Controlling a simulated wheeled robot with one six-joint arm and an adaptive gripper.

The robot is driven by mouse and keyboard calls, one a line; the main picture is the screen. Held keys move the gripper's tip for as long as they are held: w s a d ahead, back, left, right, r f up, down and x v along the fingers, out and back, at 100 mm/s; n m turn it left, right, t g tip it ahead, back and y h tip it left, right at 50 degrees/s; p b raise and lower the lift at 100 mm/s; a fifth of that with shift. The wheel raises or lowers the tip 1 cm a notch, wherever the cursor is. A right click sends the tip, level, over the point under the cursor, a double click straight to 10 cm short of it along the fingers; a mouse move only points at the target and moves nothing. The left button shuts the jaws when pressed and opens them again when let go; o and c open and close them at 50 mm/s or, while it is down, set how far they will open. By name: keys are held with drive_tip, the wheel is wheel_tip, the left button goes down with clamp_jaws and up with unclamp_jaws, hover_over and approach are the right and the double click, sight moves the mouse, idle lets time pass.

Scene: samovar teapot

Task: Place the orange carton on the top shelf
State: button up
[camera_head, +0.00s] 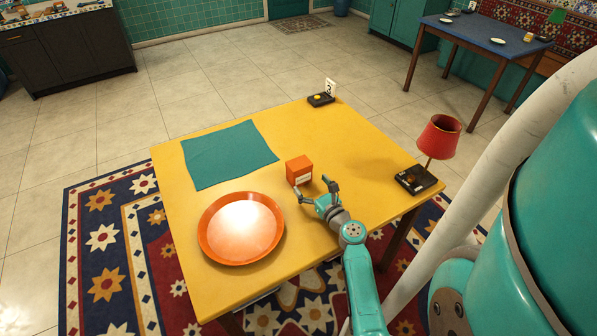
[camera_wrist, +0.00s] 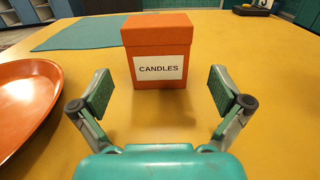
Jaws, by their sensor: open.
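The orange carton (camera_head: 299,170) stands upright on the yellow table (camera_head: 340,130). In the wrist view the carton (camera_wrist: 158,45) shows a white label reading CANDLES and sits straight ahead, centred between the fingers. My gripper (camera_head: 317,189) is open and empty, low over the table, just on the near side of the carton. In the wrist view my gripper's two fingers (camera_wrist: 161,92) are spread wider than the carton, which stands a little beyond their tips. No top shelf can be made out in these views.
An orange round tray (camera_head: 212,235) lies left of the gripper. A teal cloth (camera_head: 205,170) lies flat behind it. A red lamp (camera_head: 438,138) and a dark block (camera_head: 413,181) are at the right edge. A small numbered stand (camera_head: 329,88) is at the far corner.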

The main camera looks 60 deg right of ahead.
sight(303, 175)
drive_tip(key=shift+r+x, duration=0.15)
drive_tip(key=shift+x, duration=1.7)
drive_tip(key=shift+r+x, duration=0.1)
drive_tip(key=shift+x, duration=1.75)
drive_tip(key=c, duration=1.4)
drive_tip(key=shift+a+r, duration=0.1)
drive_tip(key=shift+r, duration=4.95)
